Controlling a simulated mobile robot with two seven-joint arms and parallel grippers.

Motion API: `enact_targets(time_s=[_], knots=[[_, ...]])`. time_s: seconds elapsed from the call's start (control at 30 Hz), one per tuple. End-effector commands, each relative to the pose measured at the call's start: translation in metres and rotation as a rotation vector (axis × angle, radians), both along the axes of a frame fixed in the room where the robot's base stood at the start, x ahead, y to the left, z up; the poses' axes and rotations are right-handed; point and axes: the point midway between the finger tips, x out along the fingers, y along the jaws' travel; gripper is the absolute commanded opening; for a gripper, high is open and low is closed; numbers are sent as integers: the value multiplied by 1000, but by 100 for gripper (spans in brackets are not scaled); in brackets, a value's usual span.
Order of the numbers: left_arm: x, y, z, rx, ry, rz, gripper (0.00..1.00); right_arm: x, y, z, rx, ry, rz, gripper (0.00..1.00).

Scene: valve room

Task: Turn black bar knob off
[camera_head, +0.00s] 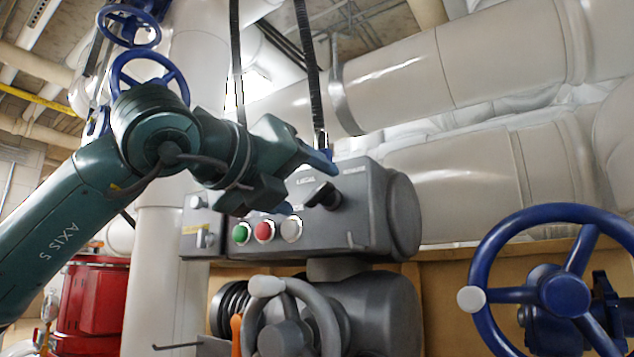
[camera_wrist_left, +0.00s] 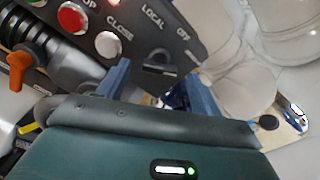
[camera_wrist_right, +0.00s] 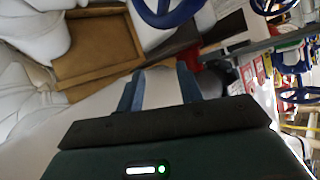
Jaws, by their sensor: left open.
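The black bar knob (camera_head: 325,196) sits on the grey control box (camera_head: 350,235), to the right of the white button (camera_head: 291,229). In the left wrist view the knob (camera_wrist_left: 158,66) lies below the LOCAL and OFF labels, framed between the blue fingertips. My left gripper (camera_head: 306,184) is open, just left of the knob in the head view, and contact cannot be made out. Its fingers also show in the left wrist view (camera_wrist_left: 160,80). My right gripper (camera_wrist_right: 160,72) is open with no object visibly held; it is out of the head view.
A green button (camera_head: 241,233) and a red button (camera_head: 264,231) sit left of the knob. A grey handwheel (camera_head: 330,325) is below the box. A large blue handwheel (camera_head: 565,293) stands at right. White pipes (camera_head: 450,65) run behind. An orange lever (camera_wrist_left: 17,68) shows in the left wrist view.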

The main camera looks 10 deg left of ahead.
Motion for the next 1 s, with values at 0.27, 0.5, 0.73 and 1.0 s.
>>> enact_targets(time_s=[0.27, 0.5, 0.73, 1.0], knots=[[33, -14, 1, 0, 1, -1, 65, 1, -1, 8, -26, -1, 9, 36], [37, -16, 0, 1, -1, -2, 65, 0, -1, 7, -33, 0, 13, 36], [36, -15, 0, 1, -1, -2, 56, 0, -1, 6, -32, 1, 13, 36], [36, -15, 0, 1, -1, -1, 34, -1, -1, 6, -31, 4, 13, 36]])
